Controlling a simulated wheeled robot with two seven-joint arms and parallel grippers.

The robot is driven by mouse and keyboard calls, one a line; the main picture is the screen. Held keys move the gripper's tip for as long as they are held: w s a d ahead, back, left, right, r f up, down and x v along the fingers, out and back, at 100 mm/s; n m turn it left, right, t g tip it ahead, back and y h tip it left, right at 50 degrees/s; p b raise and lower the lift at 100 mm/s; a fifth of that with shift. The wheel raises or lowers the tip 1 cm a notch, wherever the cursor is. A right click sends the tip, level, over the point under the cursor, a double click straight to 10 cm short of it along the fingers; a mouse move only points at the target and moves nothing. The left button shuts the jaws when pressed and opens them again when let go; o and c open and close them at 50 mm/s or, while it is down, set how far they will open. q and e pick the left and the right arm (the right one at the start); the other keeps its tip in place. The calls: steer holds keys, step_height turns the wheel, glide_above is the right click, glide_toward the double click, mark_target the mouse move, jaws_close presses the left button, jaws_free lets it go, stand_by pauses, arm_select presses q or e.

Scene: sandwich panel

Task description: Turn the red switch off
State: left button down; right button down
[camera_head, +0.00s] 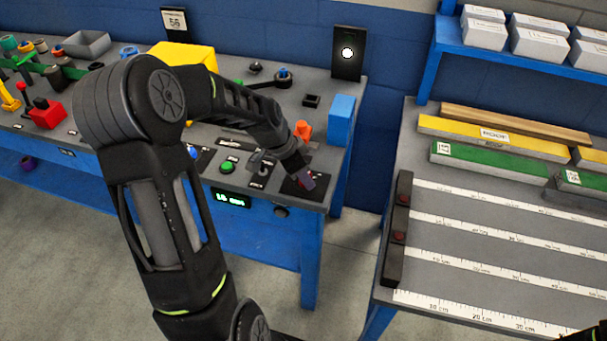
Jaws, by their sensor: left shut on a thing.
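My left gripper (301,174) reaches down from the left to a black plate (290,188) at the right front corner of the workbench. It is shut on a small dark red switch (309,182) on that plate. The gripper hides part of the switch, so I cannot tell which position it is in. My right gripper is not in view.
The blue workbench (255,235) holds a green button (227,167), an orange piece (302,130) and a blue block (341,118). A black panel (357,68) behind has a lit white lamp. A ruled table (460,255) stands to the right, across a gap.

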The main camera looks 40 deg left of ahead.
arm_select(q)
steer(key=shift+n, duration=0.5)
steer(key=n, duration=0.1)
steer(key=n+y+b, duration=0.1)
steer(key=n, duration=0.1)
steer(key=shift+d+t+y, duration=0.2)
steer(key=shift+t+y, duration=0.1)
steer(key=shift+t, duration=0.1)
steer(key=shift+f+n+y+b, duration=0.1)
steer(key=shift+n+y+b, duration=0.35)
steer(key=shift+n, duration=0.65)
steer(key=n+y+b, duration=0.1)
steer(key=n+b, duration=0.2)
steer(key=b, duration=0.1)
steer(key=n+y+b, duration=0.1)
steer(key=n+b, duration=0.2)
steer(key=b, duration=0.1)
steer(key=shift+d+f+g, duration=0.1)
steer(key=shift+f+g, duration=0.05)
steer(key=shift+g, duration=0.25)
steer(key=shift+r+n+g+y+b, duration=0.25)
steer(key=shift+n+g+b, duration=0.05)
steer(key=shift+n+b, duration=0.65)
steer(key=c, duration=1)
jaws_free()
